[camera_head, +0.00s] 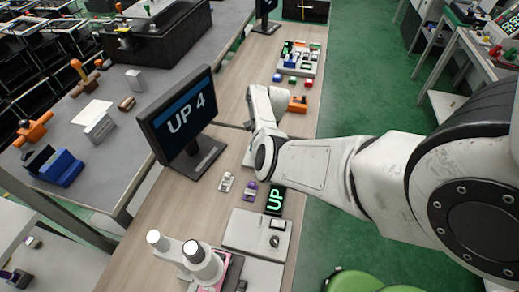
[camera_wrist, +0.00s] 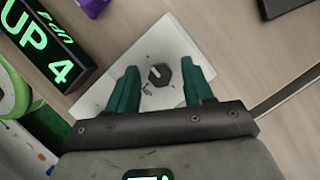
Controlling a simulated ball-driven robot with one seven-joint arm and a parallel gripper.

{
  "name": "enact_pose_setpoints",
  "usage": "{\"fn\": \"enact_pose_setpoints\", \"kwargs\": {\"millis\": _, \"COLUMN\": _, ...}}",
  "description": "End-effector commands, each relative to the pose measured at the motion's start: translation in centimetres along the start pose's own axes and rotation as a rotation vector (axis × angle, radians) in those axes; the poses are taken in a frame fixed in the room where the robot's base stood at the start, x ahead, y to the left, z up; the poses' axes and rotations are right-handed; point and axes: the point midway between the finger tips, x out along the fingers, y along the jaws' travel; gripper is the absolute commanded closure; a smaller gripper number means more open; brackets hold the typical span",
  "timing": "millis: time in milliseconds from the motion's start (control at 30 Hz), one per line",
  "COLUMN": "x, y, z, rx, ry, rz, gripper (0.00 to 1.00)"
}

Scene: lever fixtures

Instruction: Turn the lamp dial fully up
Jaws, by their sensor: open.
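The lamp dial (camera_wrist: 159,75) is a small dark hexagonal knob with a light mark on top, set on a white plate (camera_wrist: 107,96) in the wrist view. My gripper (camera_wrist: 160,66) is open, with one green finger to the left of the dial and one to the right in the picture. Gaps show between the dial and both fingers. I cannot tell the height of the fingertips above the plate. In the head view my arm hides the dial and the gripper.
A black box sign with green "UP 4" (camera_wrist: 40,45) stands left of the plate; it also shows in the head view (camera_head: 274,201). A monitor reading "UP 4" (camera_head: 185,117) stands on the wooden bench (camera_head: 232,88). A grey panel (camera_head: 245,232) and a microscope (camera_head: 200,262) are nearby.

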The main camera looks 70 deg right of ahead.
Motion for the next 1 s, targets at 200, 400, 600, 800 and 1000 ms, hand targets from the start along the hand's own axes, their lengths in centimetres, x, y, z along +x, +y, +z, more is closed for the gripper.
{"fn": "enact_pose_setpoints", "kwargs": {"millis": 200, "x": -1.2, "y": -0.1, "z": 0.0, "rx": 0.0, "ry": 0.002, "rz": -0.002, "gripper": 0.49}}
{"fn": "enact_pose_setpoints", "kwargs": {"millis": 400, "x": -4.8, "y": -0.1, "z": -0.1, "rx": 0.001, "ry": 0.003, "rz": -0.004, "gripper": 0.49}}
{"fn": "enact_pose_setpoints", "kwargs": {"millis": 600, "x": -8.4, "y": -0.1, "z": -0.1, "rx": 0.0, "ry": 0.001, "rz": -0.004, "gripper": 0.49}}
{"fn": "enact_pose_setpoints", "kwargs": {"millis": 800, "x": -10.4, "y": 0.0, "z": 0.0, "rx": 0.0, "ry": 0.0, "rz": 0.0, "gripper": 0.49}}
{"fn": "enact_pose_setpoints", "kwargs": {"millis": 1000, "x": -10.8, "y": 0.0, "z": 0.0, "rx": 0.0, "ry": 0.001, "rz": 0.0, "gripper": 0.49}}
